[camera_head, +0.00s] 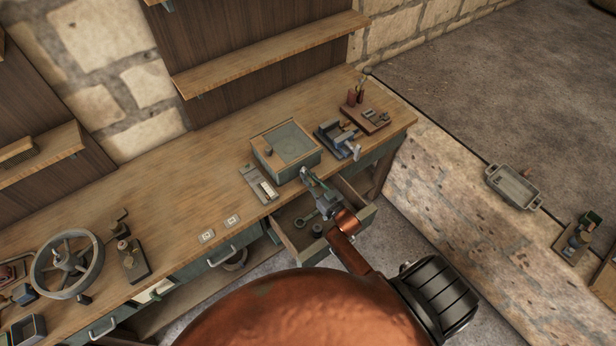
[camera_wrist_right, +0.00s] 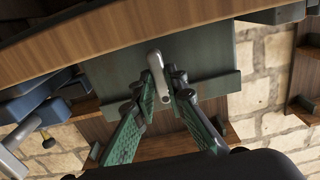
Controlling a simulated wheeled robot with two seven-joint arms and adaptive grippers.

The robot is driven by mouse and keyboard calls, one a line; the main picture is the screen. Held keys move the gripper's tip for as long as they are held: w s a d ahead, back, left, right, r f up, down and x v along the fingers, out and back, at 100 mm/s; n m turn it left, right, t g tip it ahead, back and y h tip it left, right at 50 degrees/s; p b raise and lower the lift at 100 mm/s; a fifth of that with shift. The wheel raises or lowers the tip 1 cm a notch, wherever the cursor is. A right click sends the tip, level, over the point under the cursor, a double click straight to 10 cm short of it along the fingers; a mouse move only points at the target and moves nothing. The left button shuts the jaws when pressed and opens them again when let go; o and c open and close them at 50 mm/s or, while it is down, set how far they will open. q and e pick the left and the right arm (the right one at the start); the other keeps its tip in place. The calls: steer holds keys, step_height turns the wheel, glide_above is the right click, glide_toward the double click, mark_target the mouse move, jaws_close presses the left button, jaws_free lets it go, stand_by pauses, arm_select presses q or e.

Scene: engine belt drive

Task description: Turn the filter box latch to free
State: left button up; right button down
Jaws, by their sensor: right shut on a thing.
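The filter box (camera_head: 268,162) is a grey-green box with a framed lid, standing on the bench right of its middle. In the right wrist view its dark green wall (camera_wrist_right: 215,82) fills the centre. The latch (camera_wrist_right: 157,70) is a light grey bent lever on that wall. My right gripper (camera_head: 306,174) is at the front side of the box. In the wrist view its green-padded fingers (camera_wrist_right: 161,88) are on both sides of the lever and shut on it. The latch is hidden by the gripper in the head view. My left gripper is not in view.
An open drawer (camera_head: 287,240) with a wrench and rings lies below the gripper. A blue vice (camera_head: 338,137) stands right of the box, and a grey plate with a white strip (camera_head: 260,185) lies left. A handwheel (camera_head: 67,263) is far left. The bench between is mostly clear.

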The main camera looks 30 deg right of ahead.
steer(key=shift+f, duration=0.1)
steer(key=c, duration=1.9)
jaws_free()
steer(key=shift+c, duration=0.2)
steer(key=s+d, duration=0.1)
steer(key=s, duration=1.1)
